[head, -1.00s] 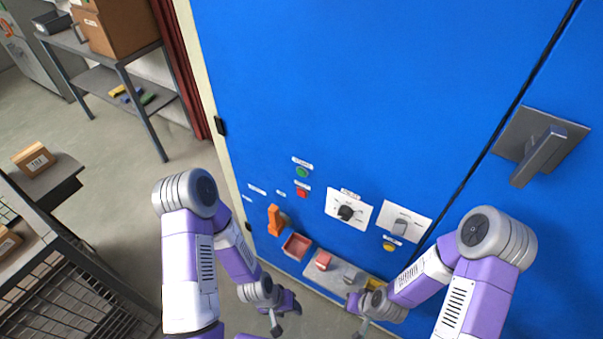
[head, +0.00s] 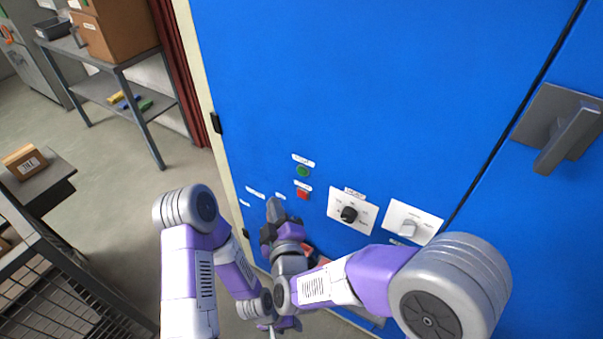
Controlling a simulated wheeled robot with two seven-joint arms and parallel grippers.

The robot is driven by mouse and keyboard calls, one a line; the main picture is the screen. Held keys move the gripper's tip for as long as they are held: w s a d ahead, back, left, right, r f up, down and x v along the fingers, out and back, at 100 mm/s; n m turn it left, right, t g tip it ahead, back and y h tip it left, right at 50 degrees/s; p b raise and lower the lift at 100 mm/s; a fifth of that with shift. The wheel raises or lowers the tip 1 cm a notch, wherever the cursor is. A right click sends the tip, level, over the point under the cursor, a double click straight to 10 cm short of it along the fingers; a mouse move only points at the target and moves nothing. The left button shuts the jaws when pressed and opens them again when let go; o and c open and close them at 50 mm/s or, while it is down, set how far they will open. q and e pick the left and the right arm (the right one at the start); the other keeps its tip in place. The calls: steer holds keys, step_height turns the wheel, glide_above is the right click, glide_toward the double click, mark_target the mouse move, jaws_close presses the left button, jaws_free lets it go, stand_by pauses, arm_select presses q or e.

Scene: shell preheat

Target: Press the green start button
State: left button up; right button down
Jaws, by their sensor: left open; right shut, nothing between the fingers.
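The green start button (head: 302,171) sits on the blue cabinet door (head: 360,90), under a small white label. A red button (head: 302,194) is just below it. My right gripper (head: 274,206) is shut and empty. Its tips point up the panel, lower and to the left of both buttons in the head view, apart from the green one. My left gripper (head: 271,332) is low at the bottom edge, largely hidden by my own arm links; little of its fingers shows.
A black rotary knob (head: 348,214) and a grey switch (head: 407,229) are on white plates to the right. A large grey handle (head: 560,128) is at the far right. My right arm hides most of the lower panel. A shelf (head: 122,68) with boxes stands at left.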

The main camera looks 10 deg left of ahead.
mark_target(302, 171)
steer(key=shift+w, duration=0.1)
steer(key=w+d, duration=0.3)
steer(key=w, duration=0.5)
stand_by(0.5)
steer(key=shift+w, duration=0.1)
stand_by(1.7)
steer(key=shift+w+d, duration=0.15)
steer(key=shift+w, duration=0.2)
